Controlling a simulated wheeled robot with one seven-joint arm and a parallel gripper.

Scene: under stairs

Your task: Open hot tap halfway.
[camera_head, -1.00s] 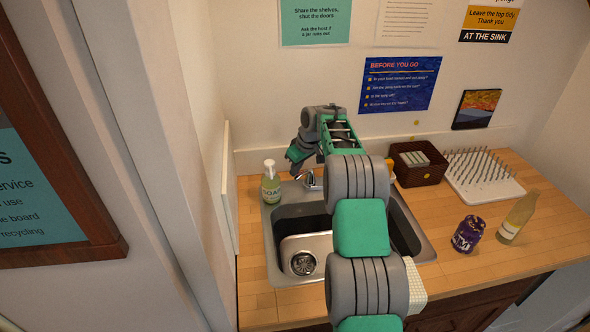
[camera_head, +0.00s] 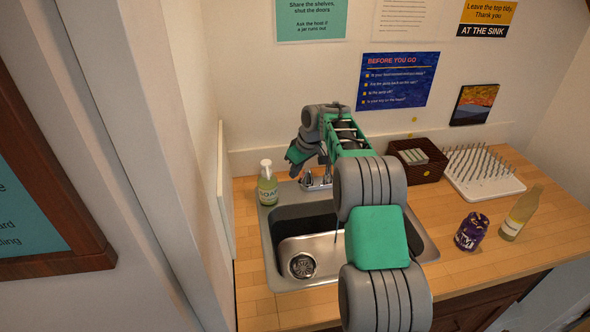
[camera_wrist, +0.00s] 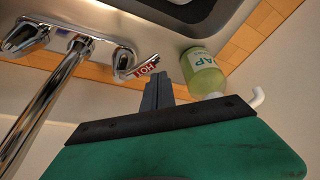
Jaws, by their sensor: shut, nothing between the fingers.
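The hot tap (camera_wrist: 132,68) is a chrome lever with a red HOT label, seen in the wrist view on the tap body beside the spout (camera_wrist: 52,95). My gripper (camera_wrist: 157,82) is shut and empty, its dark fingertips close beside the labelled end of the lever. I cannot tell whether they touch it. Another chrome handle (camera_wrist: 28,36) shows on the far side of the spout. In the head view the tap body (camera_head: 318,181) shows at the back of the sink, and my arm hides part of it; my gripper (camera_head: 294,174) is left of it.
A green soap bottle (camera_head: 267,184) stands on the sink's left back corner, near my gripper; it also shows in the wrist view (camera_wrist: 203,72). The steel sink (camera_head: 268,243) is empty. A basket (camera_head: 432,172), drying rack (camera_head: 505,188), purple jar (camera_head: 471,231) and bottle (camera_head: 521,213) stand right.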

